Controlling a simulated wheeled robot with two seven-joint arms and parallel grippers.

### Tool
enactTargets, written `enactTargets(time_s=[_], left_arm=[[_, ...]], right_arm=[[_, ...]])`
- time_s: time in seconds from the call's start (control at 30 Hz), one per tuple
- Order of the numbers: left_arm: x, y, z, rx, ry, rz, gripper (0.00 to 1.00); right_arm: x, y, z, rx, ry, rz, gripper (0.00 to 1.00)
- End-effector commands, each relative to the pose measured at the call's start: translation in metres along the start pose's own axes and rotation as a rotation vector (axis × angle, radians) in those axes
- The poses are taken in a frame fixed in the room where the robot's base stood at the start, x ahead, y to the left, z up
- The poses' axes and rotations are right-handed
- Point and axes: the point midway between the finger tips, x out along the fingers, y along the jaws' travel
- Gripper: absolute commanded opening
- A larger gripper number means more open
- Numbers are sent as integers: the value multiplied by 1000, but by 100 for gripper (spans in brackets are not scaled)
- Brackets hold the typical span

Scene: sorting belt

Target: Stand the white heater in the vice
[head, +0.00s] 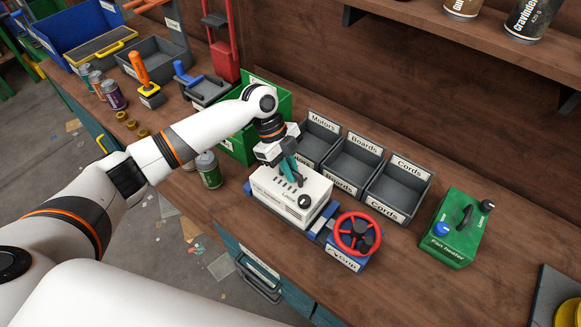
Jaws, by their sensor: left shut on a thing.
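The white heater (279,203) is a white box with dark slots and a black knob on top. It stands upright at the blue vice (346,257), between its blue ends, as far as I can see. The vice has a red handwheel (357,233) at its right end. My left gripper (287,172) comes down from above and is shut on the heater's top, where a teal part shows between the fingers. The heater hides most of the vice's jaws, so I cannot tell how deep it sits. My right gripper is not in view.
Grey bins labelled Motors, Boards and Cords (398,190) stand behind the vice. A green fan heater (460,228) is at the right. A green can (208,170) and a green crate (240,140) are close on the left. The bench between the Cords bin and fan heater is clear.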

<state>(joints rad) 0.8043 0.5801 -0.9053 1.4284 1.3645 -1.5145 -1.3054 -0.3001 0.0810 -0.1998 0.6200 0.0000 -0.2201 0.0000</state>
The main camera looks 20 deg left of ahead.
Motion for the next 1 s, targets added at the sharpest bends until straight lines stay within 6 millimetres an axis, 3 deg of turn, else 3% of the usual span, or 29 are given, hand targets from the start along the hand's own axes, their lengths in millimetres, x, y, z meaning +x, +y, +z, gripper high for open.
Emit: enactTargets(time_s=[0.8, 0.83, 0.97, 1.0], left_arm=[[14, 1, -6, 3, -2, 4, 0], [14, 1, -6, 3, -2, 4, 17], [14, 1, -6, 2, -1, 3, 37], [14, 1, -7, 2, -1, 3, 37]], right_arm=[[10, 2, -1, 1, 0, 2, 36], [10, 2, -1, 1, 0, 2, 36], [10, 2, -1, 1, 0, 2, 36], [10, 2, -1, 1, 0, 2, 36]])
